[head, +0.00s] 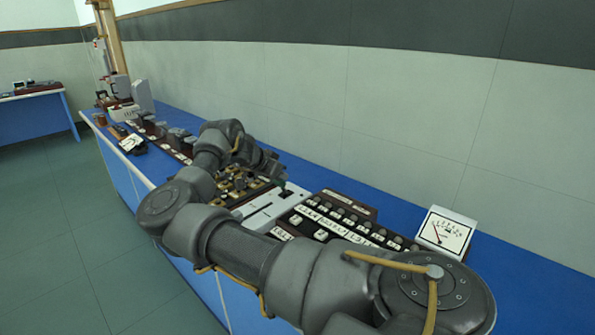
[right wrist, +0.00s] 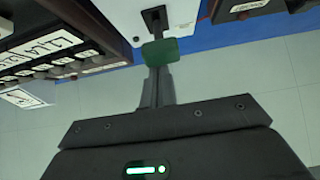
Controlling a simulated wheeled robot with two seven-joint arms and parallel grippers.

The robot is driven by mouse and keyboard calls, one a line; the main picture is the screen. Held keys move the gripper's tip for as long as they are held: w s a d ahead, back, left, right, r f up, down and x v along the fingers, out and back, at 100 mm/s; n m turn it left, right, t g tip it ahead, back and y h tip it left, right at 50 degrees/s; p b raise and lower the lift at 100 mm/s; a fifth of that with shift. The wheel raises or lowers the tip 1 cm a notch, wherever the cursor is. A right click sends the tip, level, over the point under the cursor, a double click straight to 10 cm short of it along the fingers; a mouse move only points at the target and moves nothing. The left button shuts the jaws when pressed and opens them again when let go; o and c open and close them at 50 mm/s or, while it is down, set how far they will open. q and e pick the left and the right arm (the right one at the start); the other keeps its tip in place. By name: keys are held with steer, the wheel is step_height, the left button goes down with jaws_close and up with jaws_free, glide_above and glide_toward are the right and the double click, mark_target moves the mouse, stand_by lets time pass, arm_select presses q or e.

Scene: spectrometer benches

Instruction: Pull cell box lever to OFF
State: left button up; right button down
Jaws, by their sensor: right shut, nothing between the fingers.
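The cell box appears to be the pale panel (head: 272,207) on the blue bench; its white face (right wrist: 184,14) also shows in the right wrist view. A dark lever stem (right wrist: 155,17) comes out of it and ends in a green knob (right wrist: 160,52). My right gripper (right wrist: 159,80) is shut and empty, its fingertips close to the knob; I cannot tell whether they touch it. In the head view the right gripper (head: 272,168) is above the panel. No ON or OFF marking is readable. My left gripper is not in view.
A dark box with labelled keys (head: 338,215) stands right of the panel, a meter (head: 445,233) beyond it. More instruments (head: 160,130) line the blue bench (head: 500,262) to the far left. The wall (head: 400,110) runs behind the bench.

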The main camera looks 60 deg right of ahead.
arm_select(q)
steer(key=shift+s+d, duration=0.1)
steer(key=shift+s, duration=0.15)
arm_select(e)
steer(key=d+r+p, duration=0.2)
steer(key=d, duration=0.2)
steer(key=v, duration=0.2)
steer(key=b+v, duration=0.1)
steer(key=v, duration=0.3)
steer(key=shift+s+a+f, duration=0.15)
steer(key=shift+s, duration=0.1)
arm_select(q)
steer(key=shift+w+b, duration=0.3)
steer(key=shift+b, duration=0.2)
arm_select(e)
steer(key=v, duration=0.4)
steer(key=shift+s, duration=0.1)
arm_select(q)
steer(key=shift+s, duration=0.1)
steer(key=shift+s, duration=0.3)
